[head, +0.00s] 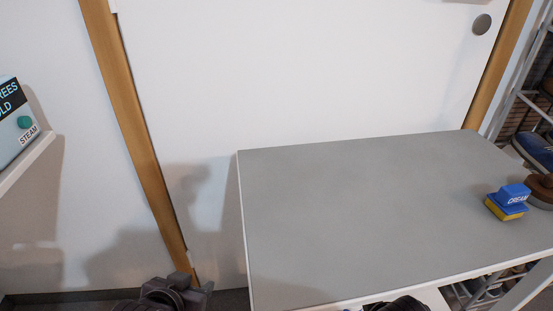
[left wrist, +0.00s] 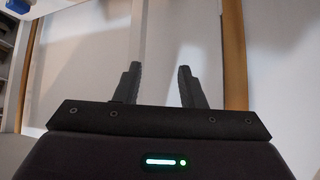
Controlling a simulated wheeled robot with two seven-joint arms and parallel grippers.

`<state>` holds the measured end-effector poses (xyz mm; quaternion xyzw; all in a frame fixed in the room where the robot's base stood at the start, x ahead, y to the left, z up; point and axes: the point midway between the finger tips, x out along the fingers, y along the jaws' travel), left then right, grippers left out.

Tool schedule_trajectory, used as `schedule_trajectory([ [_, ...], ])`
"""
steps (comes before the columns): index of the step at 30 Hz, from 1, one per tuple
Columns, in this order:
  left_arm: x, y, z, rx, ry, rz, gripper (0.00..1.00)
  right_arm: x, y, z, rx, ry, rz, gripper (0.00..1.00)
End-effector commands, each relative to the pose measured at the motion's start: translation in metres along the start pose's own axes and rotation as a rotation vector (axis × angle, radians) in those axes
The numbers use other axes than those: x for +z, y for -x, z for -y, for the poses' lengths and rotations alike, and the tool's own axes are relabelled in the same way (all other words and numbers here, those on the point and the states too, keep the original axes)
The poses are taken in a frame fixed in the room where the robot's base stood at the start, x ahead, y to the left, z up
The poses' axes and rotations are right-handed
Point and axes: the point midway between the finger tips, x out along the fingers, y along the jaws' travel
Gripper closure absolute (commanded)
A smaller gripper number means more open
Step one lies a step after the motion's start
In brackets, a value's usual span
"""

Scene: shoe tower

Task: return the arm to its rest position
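My left gripper (head: 172,292) shows at the bottom edge of the head view, left of the grey table and apart from it. In the left wrist view its two dark fingers (left wrist: 159,72) stand apart with nothing between them. A dark part of my other arm shows at the bottom edge of the head view, by the table's front edge. Its fingers are not visible, so I cannot tell their state.
The grey table (head: 350,215) is mostly bare. A blue and yellow CREAM block (head: 508,201) and a brown round item (head: 540,190) sit at its right. A shoe rack (head: 520,105) stands at right. A shelf (head: 28,160) with a STEAM box (head: 12,125) is at left.

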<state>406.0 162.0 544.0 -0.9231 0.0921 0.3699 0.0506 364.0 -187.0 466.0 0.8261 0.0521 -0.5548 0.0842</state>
Motion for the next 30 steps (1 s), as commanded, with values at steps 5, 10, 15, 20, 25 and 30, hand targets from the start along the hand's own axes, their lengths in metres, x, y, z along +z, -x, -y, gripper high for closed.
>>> schedule_trajectory([
  [5, 0.055, 0.005, 0.007, -0.017, 0.015, 0.255, 0.64, 0.016, 0.016, -0.001, -0.018, -0.017, 0.036, 0.18],
  [10, 0.097, 0.017, 0.012, -0.029, 0.029, 0.458, 0.64, 0.029, 0.029, -0.001, -0.037, -0.030, 0.066, 0.18],
  [15, 0.104, 0.010, 0.013, -0.028, 0.032, 0.518, 0.64, 0.027, 0.022, -0.001, -0.042, -0.028, 0.090, 0.18],
  [20, 0.113, -0.009, 0.013, -0.024, 0.031, 0.534, 0.64, 0.027, 0.001, 0.000, -0.045, -0.026, 0.106, 0.18],
  [25, 0.129, -0.028, 0.011, -0.018, 0.029, 0.557, 0.64, 0.035, -0.023, 0.003, -0.050, -0.022, 0.130, 0.18],
  [30, 0.162, -0.040, 0.009, -0.012, 0.025, 0.588, 0.64, 0.059, -0.048, 0.007, -0.056, -0.016, 0.161, 0.18],
])
